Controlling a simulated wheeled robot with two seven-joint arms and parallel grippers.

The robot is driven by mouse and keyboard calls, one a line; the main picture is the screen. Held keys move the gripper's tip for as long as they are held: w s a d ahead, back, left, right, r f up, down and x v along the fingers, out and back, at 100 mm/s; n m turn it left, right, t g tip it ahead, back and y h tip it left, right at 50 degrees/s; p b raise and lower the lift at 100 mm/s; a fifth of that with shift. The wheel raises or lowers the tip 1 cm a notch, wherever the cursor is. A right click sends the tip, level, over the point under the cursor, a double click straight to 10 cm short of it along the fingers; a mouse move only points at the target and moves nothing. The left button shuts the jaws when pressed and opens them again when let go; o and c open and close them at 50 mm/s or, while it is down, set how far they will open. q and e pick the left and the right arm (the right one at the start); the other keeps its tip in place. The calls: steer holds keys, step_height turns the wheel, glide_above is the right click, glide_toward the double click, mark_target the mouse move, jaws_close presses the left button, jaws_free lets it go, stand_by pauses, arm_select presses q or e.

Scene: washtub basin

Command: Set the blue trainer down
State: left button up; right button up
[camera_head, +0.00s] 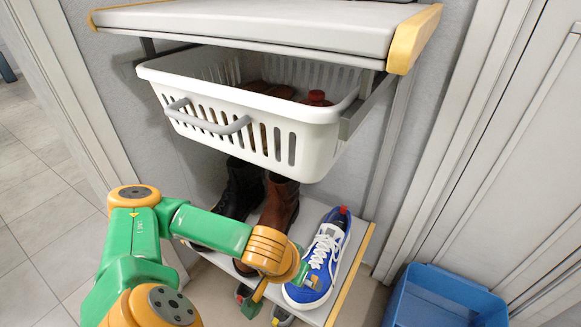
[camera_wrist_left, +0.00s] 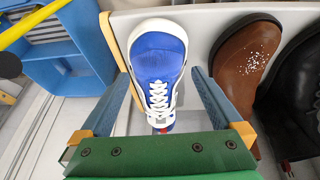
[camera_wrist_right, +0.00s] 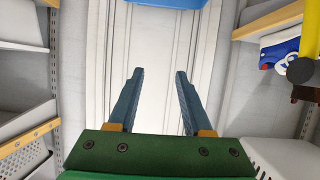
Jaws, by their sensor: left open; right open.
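The blue trainer (camera_head: 325,252), with white laces and a white sole, rests on the low shelf (camera_head: 350,275) at its right end. My left gripper (camera_head: 285,285) is at the trainer's near end. In the left wrist view, the trainer (camera_wrist_left: 158,62) lies between the spread fingers of the left gripper (camera_wrist_left: 160,80). Whether either finger touches it is unclear. My right gripper (camera_wrist_right: 158,75) is open and empty, away from the shelf. A part of the trainer (camera_wrist_right: 278,46) shows at the upper right of the right wrist view.
Brown (camera_head: 280,205) and black (camera_head: 238,190) boots stand left of the trainer on the shelf. A white basket (camera_head: 315,150) hangs above them. A blue bin (camera_head: 440,295) stands on the floor at right. Small dark items sit below the shelf's front.

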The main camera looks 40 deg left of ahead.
arm_select(q)
steer(key=shift+s+r+p, duration=0.15)
steer(key=shift+s+p, duration=0.25)
steer(key=shift+p, duration=0.55)
steer(key=shift+s+d+p, duration=0.15)
steer(key=shift+s+p, duration=0.5)
steer(key=shift+p, duration=0.4)
steer(key=shift+f, duration=0.2)
arm_select(e)
steer(key=s+d+f+g+h, duration=0.2)
steer(key=s+d+f+g, duration=0.2)
steer(key=s+f+g, duration=0.6)
steer(key=s+f, duration=0.3)
steer(key=f, duration=0.2)
steer(key=shift+m, duration=0.3)
arm_select(q)
steer(key=shift+s, duration=0.1)
arm_select(e)
steer(key=shift+s, duration=0.1)
